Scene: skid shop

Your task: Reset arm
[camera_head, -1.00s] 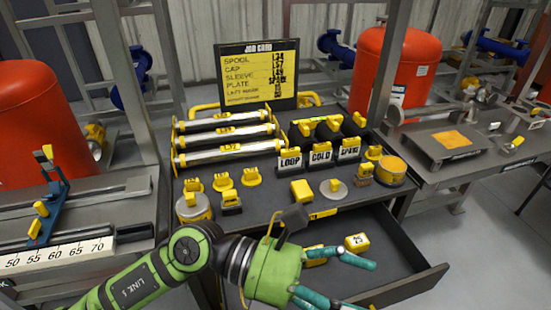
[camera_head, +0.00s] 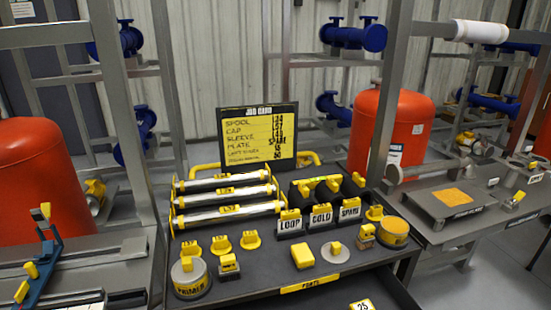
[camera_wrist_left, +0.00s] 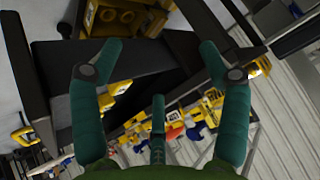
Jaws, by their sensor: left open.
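My left gripper (camera_wrist_left: 150,75) shows in the left wrist view with its teal fingers spread wide and nothing between them. A dark drawer or cart part and yellow pieces lie beyond the fingers, tilted in that view. Neither of my grippers shows in the head view. The head view shows the parts cart (camera_head: 265,285) with a job card board (camera_head: 257,138) at its back. The drawer (camera_head: 395,285) under the cart top shows only at the bottom edge, with a yellow block marked 25 (camera_head: 361,305) in it.
Silver spools (camera_head: 228,197) lie in a yellow rack on the cart. A primer tin (camera_head: 190,279) and yellow-topped parts stand in front. Red tanks (camera_head: 405,128) and steel frames stand around. A bench (camera_head: 455,220) is at right.

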